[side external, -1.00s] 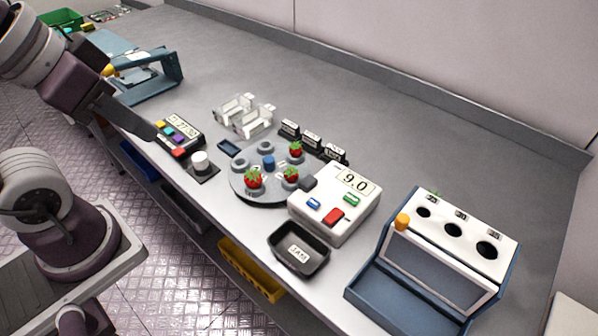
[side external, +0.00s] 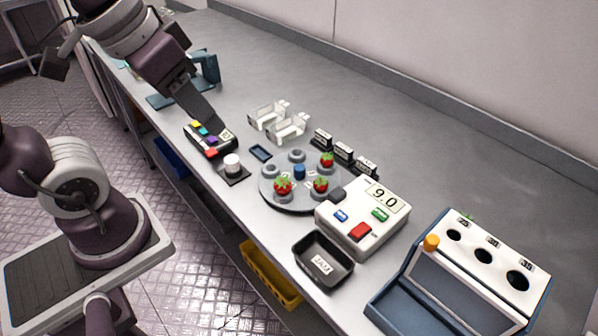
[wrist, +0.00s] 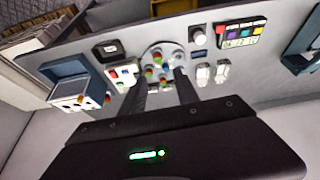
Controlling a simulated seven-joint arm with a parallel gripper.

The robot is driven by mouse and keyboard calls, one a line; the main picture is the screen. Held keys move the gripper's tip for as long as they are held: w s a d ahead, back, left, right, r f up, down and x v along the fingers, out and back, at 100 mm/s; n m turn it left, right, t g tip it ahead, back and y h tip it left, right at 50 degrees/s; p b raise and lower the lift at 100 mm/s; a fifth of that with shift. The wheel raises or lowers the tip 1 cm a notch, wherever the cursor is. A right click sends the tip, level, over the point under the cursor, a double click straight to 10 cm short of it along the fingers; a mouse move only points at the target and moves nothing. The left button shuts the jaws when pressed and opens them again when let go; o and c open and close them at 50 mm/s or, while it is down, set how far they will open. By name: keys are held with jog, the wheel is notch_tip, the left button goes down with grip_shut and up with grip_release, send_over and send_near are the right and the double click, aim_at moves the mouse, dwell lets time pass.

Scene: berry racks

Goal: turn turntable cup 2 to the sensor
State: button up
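The grey round turntable (side external: 268,196) stands mid-counter with a blue centre knob (side external: 299,171). Other grey cups (side external: 296,155) at the back look empty. The cup numbers are too small to read. A dark block, perhaps the sensor (side external: 337,194), juts from the white meter reading 9.0 (side external: 362,232) at the turntable's right edge. My gripper (side external: 217,124) is above the counter by the keypad, away from the turntable. In the wrist view its fingers (wrist: 161,80) are apart and empty.
The colour-button keypad (side external: 224,137) and a white round button (side external: 232,161) lie left of the turntable. Clear holders (side external: 285,127) and black labelled blocks (side external: 343,153) stand behind it. A black tray (side external: 323,262) and a blue sorter box (side external: 455,262) are at front right.

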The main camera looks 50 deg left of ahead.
jog(key=shift+o, duration=0.4)
jog(key=w+f+n+g, duration=0.1)
jog(key=w+f+g, duration=0.1)
jog(key=w, duration=0.7)
jog(key=shift+w+f, duration=0.35)
jog(key=shift+f, duration=0.3)
jog(key=n+g, duration=0.1)
jog(key=g, duration=0.2)
send_over(299, 168)
notch_tip(299, 168, down, 11)
jog(key=shift+r, duration=0.1)
notch_tip(299, 168, down, 7)
jog(key=shift+a+f, duration=0.1)
jog(key=shift+f, duration=0.1)
jog(key=shift+c, duration=0.5)
grip_shut()
jog(key=shift+r, duration=0.1)
